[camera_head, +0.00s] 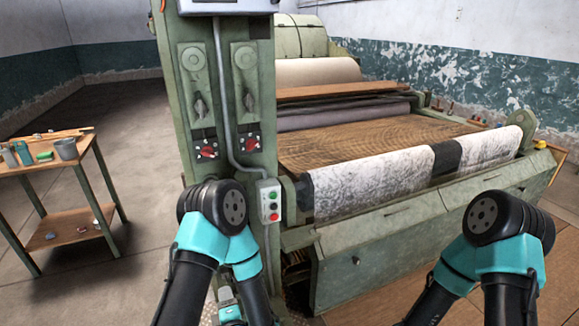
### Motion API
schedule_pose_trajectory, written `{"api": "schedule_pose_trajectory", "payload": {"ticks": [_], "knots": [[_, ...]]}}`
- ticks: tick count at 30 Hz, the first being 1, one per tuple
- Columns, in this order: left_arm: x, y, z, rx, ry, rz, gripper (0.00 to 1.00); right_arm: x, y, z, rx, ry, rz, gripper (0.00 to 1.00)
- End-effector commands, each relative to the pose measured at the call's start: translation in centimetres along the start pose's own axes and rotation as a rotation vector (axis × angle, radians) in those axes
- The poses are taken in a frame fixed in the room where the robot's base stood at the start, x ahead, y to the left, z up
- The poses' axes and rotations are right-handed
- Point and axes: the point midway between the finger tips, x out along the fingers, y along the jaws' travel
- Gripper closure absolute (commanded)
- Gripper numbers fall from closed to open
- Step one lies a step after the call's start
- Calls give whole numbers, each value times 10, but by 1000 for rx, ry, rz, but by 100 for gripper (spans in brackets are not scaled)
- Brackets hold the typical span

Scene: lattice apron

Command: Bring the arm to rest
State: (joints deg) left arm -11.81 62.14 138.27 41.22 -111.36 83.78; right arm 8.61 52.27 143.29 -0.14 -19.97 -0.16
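My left arm comes up from the bottom edge and bends at a black and turquoise joint in front of the green machine post. A small part of what looks like my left gripper (229,308) shows low between the arm's links, at the bottom edge. Its fingers cannot be made out, so I cannot tell whether it is open or shut. My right arm bends at a similar joint at the lower right, in front of the machine's lower front panel. My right gripper is out of view. Neither visible arm part carries anything.
A large green machine (390,240) with a patterned white roll (370,185) fills the middle and right. A control box (269,201) with green and red buttons is close to my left arm's bend. A wooden side table (60,155) stands at left, with open floor between.

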Motion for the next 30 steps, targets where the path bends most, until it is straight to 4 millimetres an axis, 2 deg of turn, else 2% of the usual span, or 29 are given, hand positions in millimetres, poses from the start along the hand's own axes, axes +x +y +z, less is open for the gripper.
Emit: {"api": "schedule_pose_trajectory", "payload": {"ticks": [7, 14, 21, 30], "knots": [[11, -48, -5, 218, -126, -269, 61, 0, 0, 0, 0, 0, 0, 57], [2, -98, -7, 491, -387, -529, 61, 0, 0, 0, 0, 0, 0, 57], [-28, -136, -14, 768, -759, -708, 61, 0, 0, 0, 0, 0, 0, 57], [-80, -160, -38, 1063, -1315, -771, 61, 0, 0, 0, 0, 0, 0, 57]]}}
